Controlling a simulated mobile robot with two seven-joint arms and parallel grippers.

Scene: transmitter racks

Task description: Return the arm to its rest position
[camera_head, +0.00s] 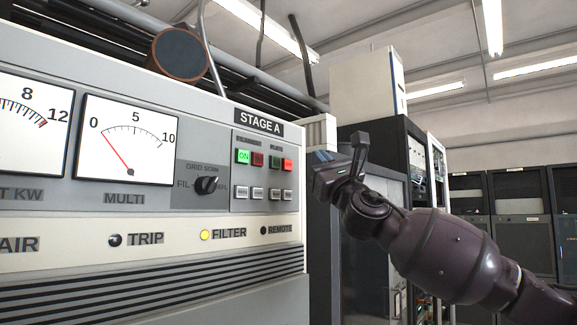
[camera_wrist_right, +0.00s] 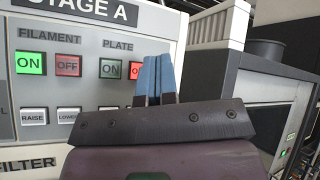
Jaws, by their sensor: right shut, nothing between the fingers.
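My right arm (camera_head: 440,250) comes in from the lower right in the head view, bent up at the wrist. My right gripper (camera_head: 322,160) is at the right edge of the grey transmitter panel (camera_head: 215,110), near the STAGE A label (camera_head: 259,122). In the right wrist view, its blue-tipped fingers (camera_wrist_right: 157,80) are shut together and empty. They stand in front of the plate buttons and hide part of them. I cannot tell whether they touch the panel. The green filament ON button (camera_head: 243,156) is lit. My left gripper is not in view.
The panel carries a MULTI meter (camera_head: 126,140), a grid scan knob (camera_head: 206,185) and a lit yellow FILTER lamp (camera_head: 205,234). Dark racks (camera_head: 372,240) stand behind my right arm. More racks (camera_head: 520,220) line the back right. Open space lies above the arm at the right.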

